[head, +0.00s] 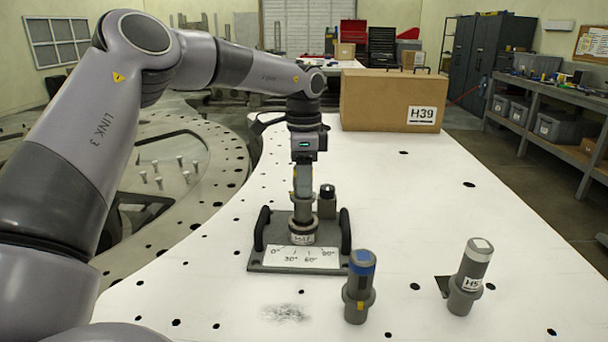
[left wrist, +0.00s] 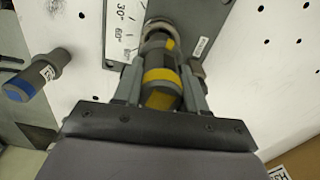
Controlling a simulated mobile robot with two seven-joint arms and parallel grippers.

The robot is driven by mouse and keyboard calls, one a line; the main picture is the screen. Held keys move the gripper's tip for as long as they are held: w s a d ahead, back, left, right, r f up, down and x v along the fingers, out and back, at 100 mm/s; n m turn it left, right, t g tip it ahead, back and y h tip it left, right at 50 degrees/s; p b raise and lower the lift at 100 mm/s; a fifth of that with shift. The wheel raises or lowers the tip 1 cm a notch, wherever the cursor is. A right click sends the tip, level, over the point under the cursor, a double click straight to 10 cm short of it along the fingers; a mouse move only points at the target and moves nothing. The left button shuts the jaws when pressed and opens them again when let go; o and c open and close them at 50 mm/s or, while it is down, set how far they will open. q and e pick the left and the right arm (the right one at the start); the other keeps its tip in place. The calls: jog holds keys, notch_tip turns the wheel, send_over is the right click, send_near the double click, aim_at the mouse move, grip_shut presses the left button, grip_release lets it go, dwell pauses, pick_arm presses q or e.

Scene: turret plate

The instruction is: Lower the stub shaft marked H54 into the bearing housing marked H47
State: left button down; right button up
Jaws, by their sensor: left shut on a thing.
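My left gripper (head: 303,190) is shut on a grey stub shaft (left wrist: 162,82) with yellow bands, held upright. Its marking is not readable. Directly below is the bearing housing (head: 302,239), whose label seems to read H47. It stands on a dark base plate with a black handle at each side. The shaft's lower end is at the housing's ring-shaped mouth (left wrist: 160,27); I cannot tell how deep it sits. The jaws hide part of the shaft. My right gripper is in neither view.
A blue-topped shaft (head: 360,285) and a pale-topped shaft (head: 470,275) stand on the white table in front. A white angle scale (head: 300,257) lies before the housing. A dark post (head: 327,200) stands close behind it. A cardboard box (head: 385,100) marked H39 is at the back.

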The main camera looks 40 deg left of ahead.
aim_at(304, 200)
pick_arm(q)
jog(key=shift+f+b, duration=2.1)
jog(key=shift+f, duration=0.4)
jog(key=c, duration=0.5)
grip_release()
jog(key=shift+c, duration=0.2)
jog(key=shift+f, duration=0.1)
notch_tip(304, 200, up, 7)
jog(key=shift+r, duration=0.15)
